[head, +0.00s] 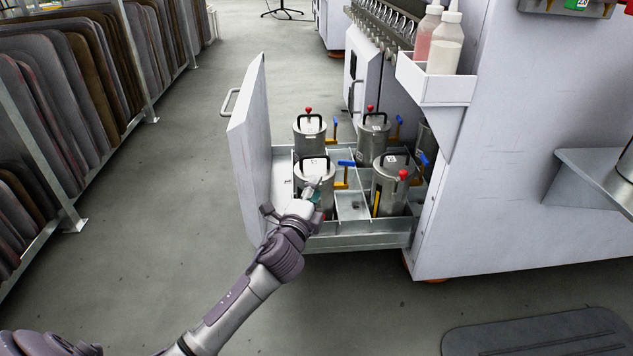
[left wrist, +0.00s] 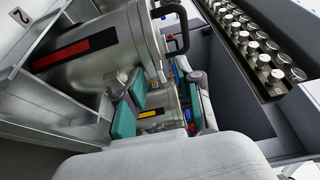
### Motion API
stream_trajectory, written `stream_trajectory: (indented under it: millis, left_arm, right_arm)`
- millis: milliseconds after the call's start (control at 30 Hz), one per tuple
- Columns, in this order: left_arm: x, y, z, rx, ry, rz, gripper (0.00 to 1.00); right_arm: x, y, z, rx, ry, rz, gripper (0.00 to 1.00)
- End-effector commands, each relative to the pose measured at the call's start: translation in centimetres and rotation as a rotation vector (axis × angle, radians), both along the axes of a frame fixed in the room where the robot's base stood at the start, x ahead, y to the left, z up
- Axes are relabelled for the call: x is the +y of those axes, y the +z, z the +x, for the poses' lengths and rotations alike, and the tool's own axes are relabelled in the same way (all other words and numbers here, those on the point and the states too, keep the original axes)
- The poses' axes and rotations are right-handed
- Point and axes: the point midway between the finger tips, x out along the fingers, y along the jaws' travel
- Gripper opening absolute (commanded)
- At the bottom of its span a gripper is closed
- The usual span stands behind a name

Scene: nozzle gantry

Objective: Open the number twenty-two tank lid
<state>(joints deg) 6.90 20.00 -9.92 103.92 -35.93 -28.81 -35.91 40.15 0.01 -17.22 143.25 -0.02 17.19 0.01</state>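Several metal tanks with black lid handles stand in the pulled-out drawer (head: 372,235). The lid labels are too small to read, so I cannot tell which is twenty-two. My left gripper (head: 315,196) is at the near side of the front left tank, hiding part of it. In the left wrist view its teal-padded fingers (left wrist: 168,102) are apart, beside a tank (left wrist: 105,52).
The white drawer front (head: 249,145) stands left of the tanks. Bottles (head: 446,45) sit in a holder on the white machine at the right. A rack of panels (head: 70,90) lines the left. The floor between is clear, with a dark mat (head: 540,335) at the lower right.

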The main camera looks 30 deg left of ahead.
Motion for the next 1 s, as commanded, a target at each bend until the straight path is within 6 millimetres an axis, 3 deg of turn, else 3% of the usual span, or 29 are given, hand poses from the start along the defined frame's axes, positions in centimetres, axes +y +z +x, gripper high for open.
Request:
stream_trajectory:
  millis: [333,567,1000]
  left_arm:
    - [-0.12,-0.01,-0.05,0.000,0.001,0.000,0.35]
    - [-0.11,-0.02,-0.04,0.000,0.001,0.000,0.00]
    - [-0.09,0.03,-0.05,0.003,0.001,-0.001,0.00]
  right_arm:
    - [0.00,-0.07,-0.02,-0.001,0.000,0.000,0.37]
    - [-0.01,-0.07,-0.03,-0.001,0.000,0.000,0.37]
    - [-0.02,0.08,-0.02,0.000,0.000,0.000,0.37]
